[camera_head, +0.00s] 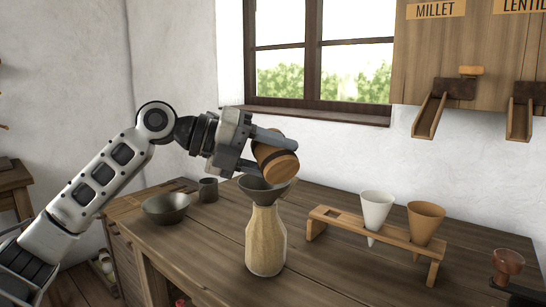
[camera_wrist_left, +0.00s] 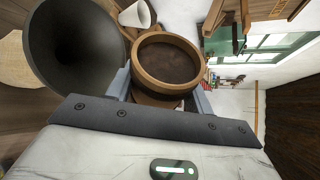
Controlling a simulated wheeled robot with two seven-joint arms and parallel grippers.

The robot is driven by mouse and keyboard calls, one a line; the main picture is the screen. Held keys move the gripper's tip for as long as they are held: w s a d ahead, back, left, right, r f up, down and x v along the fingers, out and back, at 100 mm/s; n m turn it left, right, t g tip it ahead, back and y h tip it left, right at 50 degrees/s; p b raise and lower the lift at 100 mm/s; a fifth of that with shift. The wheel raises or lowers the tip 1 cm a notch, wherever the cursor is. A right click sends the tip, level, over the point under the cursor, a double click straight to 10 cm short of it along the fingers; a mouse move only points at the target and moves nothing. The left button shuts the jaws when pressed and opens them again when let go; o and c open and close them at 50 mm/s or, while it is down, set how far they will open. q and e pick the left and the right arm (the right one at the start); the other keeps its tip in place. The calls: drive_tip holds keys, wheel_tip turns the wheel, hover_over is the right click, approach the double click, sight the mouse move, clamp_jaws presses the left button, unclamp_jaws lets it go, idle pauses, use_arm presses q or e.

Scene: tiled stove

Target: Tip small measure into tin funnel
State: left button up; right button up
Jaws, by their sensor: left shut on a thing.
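My left gripper (camera_head: 262,151) is shut on the small wooden measure (camera_head: 277,162), a round tub with dark bands. The measure is tilted and held just above the dark tin funnel (camera_head: 262,189). The funnel sits in the neck of a pale, straw-coloured bottle (camera_head: 265,240) on the table. In the left wrist view the measure (camera_wrist_left: 166,60) shows its open mouth with a dark brown inside; I cannot tell whether anything is in it. The wide funnel mouth (camera_wrist_left: 75,45) is beside it there and looks dark and empty. My right gripper is not in view.
A wooden rack (camera_head: 335,215) holds a white cone (camera_head: 376,206) and a tan cone (camera_head: 425,221) right of the bottle. A dark bowl (camera_head: 166,208) and grey cup (camera_head: 208,189) stand left. Wall chutes (camera_head: 430,115) hang at upper right. The front table is clear.

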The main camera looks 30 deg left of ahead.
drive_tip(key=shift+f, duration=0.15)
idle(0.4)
use_arm(q)
drive_tip(key=shift+f+n+h+b, duration=0.2)
drive_tip(key=shift+n+h+b, duration=0.1)
drive_tip(key=shift+n, duration=0.4)
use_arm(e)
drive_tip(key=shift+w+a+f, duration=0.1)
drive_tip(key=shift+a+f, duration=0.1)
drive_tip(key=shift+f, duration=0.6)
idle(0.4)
use_arm(q)
drive_tip(key=shift+w+a+n+h+b, duration=0.1)
drive_tip(key=shift+a+n+h+b, duration=0.05)
drive_tip(key=shift+n+h+b, duration=0.55)
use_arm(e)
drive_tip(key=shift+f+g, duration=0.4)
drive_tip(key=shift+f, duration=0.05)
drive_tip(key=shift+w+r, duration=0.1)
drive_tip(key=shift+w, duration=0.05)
